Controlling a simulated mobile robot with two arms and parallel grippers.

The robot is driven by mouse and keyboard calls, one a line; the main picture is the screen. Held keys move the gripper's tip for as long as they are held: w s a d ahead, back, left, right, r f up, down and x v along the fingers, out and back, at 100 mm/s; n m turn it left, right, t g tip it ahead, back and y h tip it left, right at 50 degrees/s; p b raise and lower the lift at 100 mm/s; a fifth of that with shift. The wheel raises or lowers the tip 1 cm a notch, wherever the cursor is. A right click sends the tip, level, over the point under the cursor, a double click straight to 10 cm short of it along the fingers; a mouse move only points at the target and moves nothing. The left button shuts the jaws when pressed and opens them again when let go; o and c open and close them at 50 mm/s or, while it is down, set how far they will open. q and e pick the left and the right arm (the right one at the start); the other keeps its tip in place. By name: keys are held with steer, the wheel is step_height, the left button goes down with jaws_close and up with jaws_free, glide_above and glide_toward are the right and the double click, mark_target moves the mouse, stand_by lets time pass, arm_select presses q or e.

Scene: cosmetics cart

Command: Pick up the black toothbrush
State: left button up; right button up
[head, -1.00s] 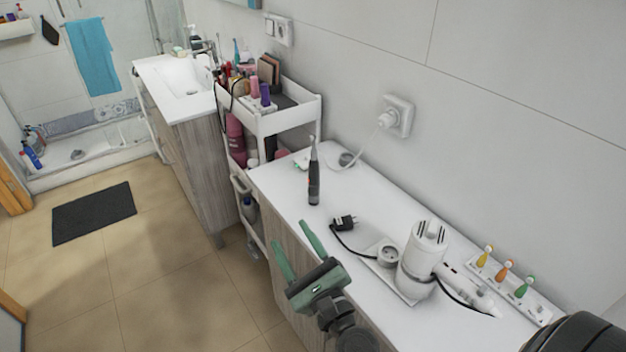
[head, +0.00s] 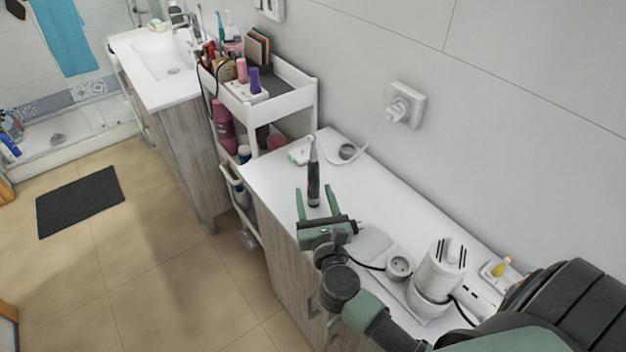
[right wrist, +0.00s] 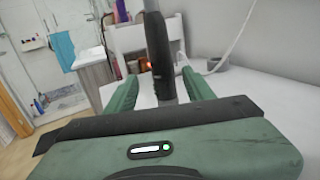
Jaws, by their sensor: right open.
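The black toothbrush (head: 313,180), an electric one with a pale upper shaft, stands upright on the white countertop (head: 275,178). My right gripper (head: 316,190) is open, its two green fingers on either side of the toothbrush handle in the head view. My left gripper is not in view.
A white device (head: 437,275) and a round socket (head: 399,266) stand on the counter to the right, with a black cable near my right gripper. A wall plug (head: 402,108) trails a white cord. A white cart (head: 290,102) full of cosmetics stands beyond the counter.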

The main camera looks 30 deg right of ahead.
mark_target(315, 188)
steer(key=x, duration=0.3)
steer(key=shift+s+d+r+p, duration=0.1)
steer(key=shift+d+r+p, duration=0.15)
steer(key=shift+p, duration=0.15)
steer(key=shift+w+d+f, duration=0.15)
steer(key=shift+w+f, duration=0.05)
steer(key=shift+w, duration=0.35)
jaws_close()
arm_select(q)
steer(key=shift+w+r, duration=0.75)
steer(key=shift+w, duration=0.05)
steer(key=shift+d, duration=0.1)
